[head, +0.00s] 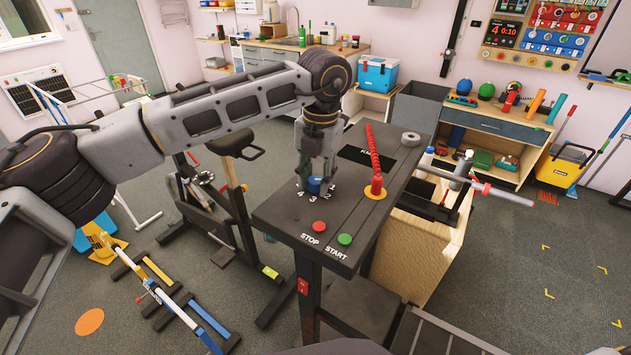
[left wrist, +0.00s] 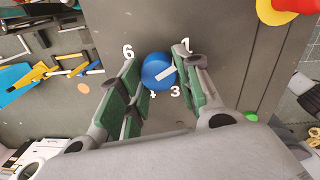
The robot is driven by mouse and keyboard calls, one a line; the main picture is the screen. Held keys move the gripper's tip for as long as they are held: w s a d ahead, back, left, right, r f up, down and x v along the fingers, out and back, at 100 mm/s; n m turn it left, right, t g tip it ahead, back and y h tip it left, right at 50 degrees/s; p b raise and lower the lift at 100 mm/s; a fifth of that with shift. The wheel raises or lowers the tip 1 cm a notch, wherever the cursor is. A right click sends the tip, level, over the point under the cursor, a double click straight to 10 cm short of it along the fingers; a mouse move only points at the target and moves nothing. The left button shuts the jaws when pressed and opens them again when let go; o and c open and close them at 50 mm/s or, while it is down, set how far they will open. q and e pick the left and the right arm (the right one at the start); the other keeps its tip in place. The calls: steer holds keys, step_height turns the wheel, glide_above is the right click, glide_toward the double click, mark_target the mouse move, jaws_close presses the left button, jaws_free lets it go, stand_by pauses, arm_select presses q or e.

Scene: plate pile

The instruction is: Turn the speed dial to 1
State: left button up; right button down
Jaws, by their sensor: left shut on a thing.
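The speed dial (head: 314,185) is a blue knob on the dark console top (head: 275,215), with white numbers around it. My left gripper (head: 316,188) points straight down over it, with its fingers on either side, shut on the knob. In the left wrist view the blue dial (left wrist: 157,70) lies between the green-padded fingers of my left gripper (left wrist: 158,72). The numbers 6, 1, 3 and 4 show there. The dial's white pointer line slants to the right, towards the finger between 1 and 3; the mark there is hidden. My right gripper is not in view.
A red STOP button (head: 320,226) and a green START button (head: 345,239) sit in front of the dial. A grey ring (head: 410,138) lies at the console's back edge.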

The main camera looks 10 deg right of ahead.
mark_target(319, 181)
arm_select(q)
steer(key=shift+r+n, duration=0.1)
steer(key=shift+n, duration=0.5)
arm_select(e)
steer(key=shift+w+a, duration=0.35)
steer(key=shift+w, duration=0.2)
arm_select(q)
steer(key=o, duration=1)
steer(key=shift+s+d+r, duration=0.1)
steer(key=shift+d+r, duration=0.1)
steer(key=shift+r, duration=2.8)
steer(key=shift+s+d+r, duration=0.1)
steer(key=shift+d+r, duration=0.05)
steer(key=shift+r, duration=2.8)
steer(key=shift+w, duration=0.1)
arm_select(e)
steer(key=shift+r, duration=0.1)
